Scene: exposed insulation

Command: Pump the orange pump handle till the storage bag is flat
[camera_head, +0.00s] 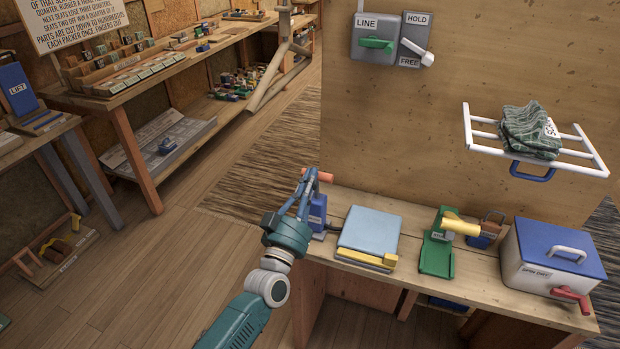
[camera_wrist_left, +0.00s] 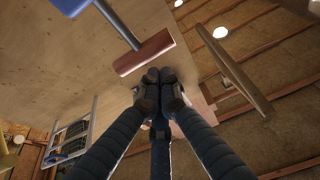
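The orange pump handle (camera_head: 325,176) tops the small blue pump (camera_head: 318,214) at the left end of the workbench. My left gripper (camera_head: 308,180) is up at the handle, fingers pointing upward beside the pump. In the left wrist view the fingertips (camera_wrist_left: 158,80) are together, and the handle's crossbar (camera_wrist_left: 146,52) lies just beyond them, not between them. Whether they touch it is unclear. The light-blue storage bag (camera_head: 370,229) lies right of the pump with a yellow clip (camera_head: 376,258) along its front edge; it still has some thickness. My right gripper is not in view.
Right of the bag stand a green device (camera_head: 437,253) with a yellow handle and a white box (camera_head: 548,268) with a blue lid and red crank. A white rack (camera_head: 476,128) holds cloth on the wooden panel.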

